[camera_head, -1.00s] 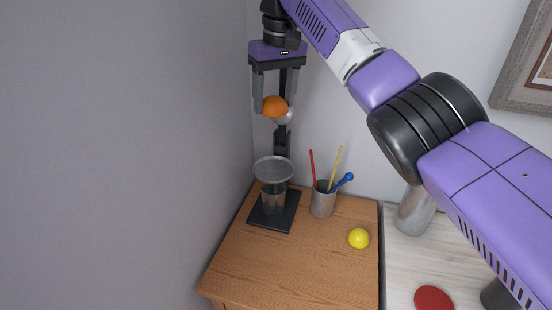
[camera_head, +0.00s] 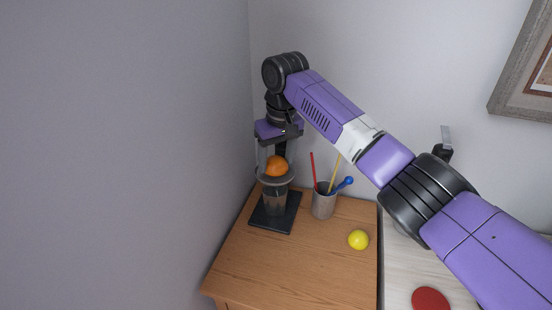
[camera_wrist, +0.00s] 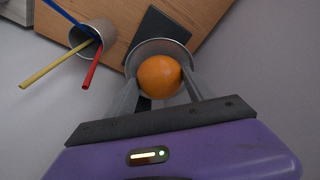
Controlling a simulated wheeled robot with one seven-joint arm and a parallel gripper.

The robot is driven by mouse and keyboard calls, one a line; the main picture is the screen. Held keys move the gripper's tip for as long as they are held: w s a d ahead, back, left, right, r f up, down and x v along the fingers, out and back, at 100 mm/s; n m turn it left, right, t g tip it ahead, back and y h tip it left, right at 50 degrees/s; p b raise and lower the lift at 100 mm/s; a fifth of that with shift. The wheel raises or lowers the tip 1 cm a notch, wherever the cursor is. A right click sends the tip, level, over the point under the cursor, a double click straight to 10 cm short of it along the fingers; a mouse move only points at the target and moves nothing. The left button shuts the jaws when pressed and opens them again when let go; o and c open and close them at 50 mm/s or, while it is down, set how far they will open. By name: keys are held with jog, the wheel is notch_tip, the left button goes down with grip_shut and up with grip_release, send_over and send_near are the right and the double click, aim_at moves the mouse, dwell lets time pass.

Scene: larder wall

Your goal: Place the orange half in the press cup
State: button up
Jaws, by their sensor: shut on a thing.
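The orange half (camera_head: 277,166) is held between the fingers of my gripper (camera_head: 276,160), at the press cup. The press cup (camera_head: 275,181) is a round metal bowl on a press with a dark base (camera_head: 285,218). In the head view the orange sits at the cup's rim level, and I cannot tell whether it touches the cup. In the wrist view the orange (camera_wrist: 159,76) lies in front of the cup (camera_wrist: 143,48), with my fingers on both sides of it. Its underside is hidden.
A grey holder (camera_head: 323,204) with red, yellow and blue sticks stands right of the press. A yellow ball (camera_head: 358,240) lies on the wooden top (camera_head: 290,265). The grey wall is close on the left. The front of the wooden top is clear.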

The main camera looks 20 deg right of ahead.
aim_at(279, 165)
jog(key=shift+f, duration=0.15)
jog(key=shift+f, duration=0.6)
jog(key=o, duration=1.6)
jog(key=shift+w+r, duration=0.1)
jog(key=shift+r, duration=0.2)
jog(key=r, duration=0.4)
jog(key=s+r+b, duration=0.1)
jog(key=r, duration=0.3)
jog(key=s+r+b, duration=0.1)
jog(key=r, duration=0.3)
jog(key=shift+d+r, duration=0.15)
jog(key=shift+r, duration=0.1)
